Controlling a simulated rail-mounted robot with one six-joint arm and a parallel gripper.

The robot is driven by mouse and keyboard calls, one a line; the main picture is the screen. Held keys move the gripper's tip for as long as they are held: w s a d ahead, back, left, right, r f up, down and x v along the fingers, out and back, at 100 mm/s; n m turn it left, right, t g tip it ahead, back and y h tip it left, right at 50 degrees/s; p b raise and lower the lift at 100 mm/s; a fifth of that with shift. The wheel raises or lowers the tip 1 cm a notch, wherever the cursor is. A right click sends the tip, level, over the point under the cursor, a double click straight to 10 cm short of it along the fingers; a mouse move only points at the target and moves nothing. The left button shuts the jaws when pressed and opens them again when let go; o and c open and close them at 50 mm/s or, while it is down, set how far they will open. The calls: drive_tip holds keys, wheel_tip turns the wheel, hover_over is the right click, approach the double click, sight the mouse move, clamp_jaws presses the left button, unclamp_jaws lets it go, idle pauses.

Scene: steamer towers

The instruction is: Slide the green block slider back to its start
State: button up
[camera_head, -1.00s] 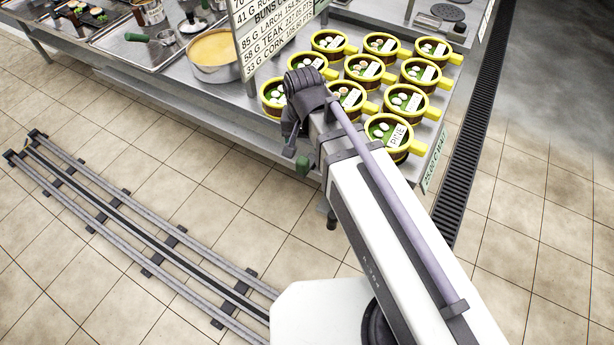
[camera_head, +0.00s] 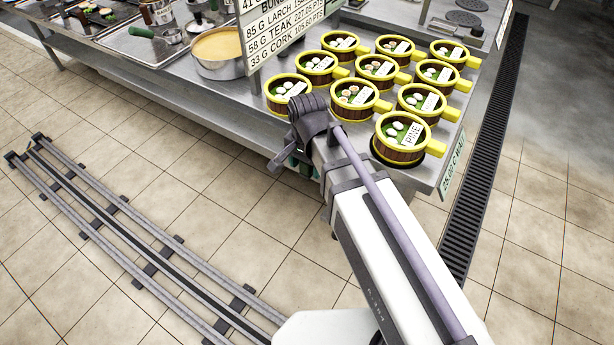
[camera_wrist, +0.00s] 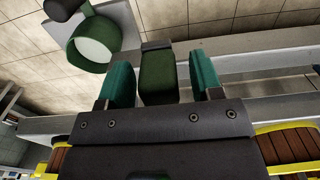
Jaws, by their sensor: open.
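In the wrist view, a dark green block (camera_wrist: 158,78) with a dark grey cap sits between the two teal fingers of my gripper (camera_wrist: 162,66). The fingers are open, one on each side of the block, with a visible gap on both sides. The block is in front of a grey metal rail-like edge. In the head view, my gripper (camera_head: 290,158) is low at the front edge of the steel counter (camera_head: 225,118), mostly hidden behind my wrist. The green block cannot be made out in the head view.
Several yellow-rimmed steamers (camera_head: 402,138) stand on the counter beside my arm. A pot (camera_head: 218,54) and a price board (camera_head: 284,30) stand further left. A green-and-white round part (camera_wrist: 94,42) is near the fingers in the wrist view. Floor tracks (camera_head: 140,250) lie left.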

drive_tip(key=shift+f, duration=0.1)
clamp_jaws()
idle(0.5)
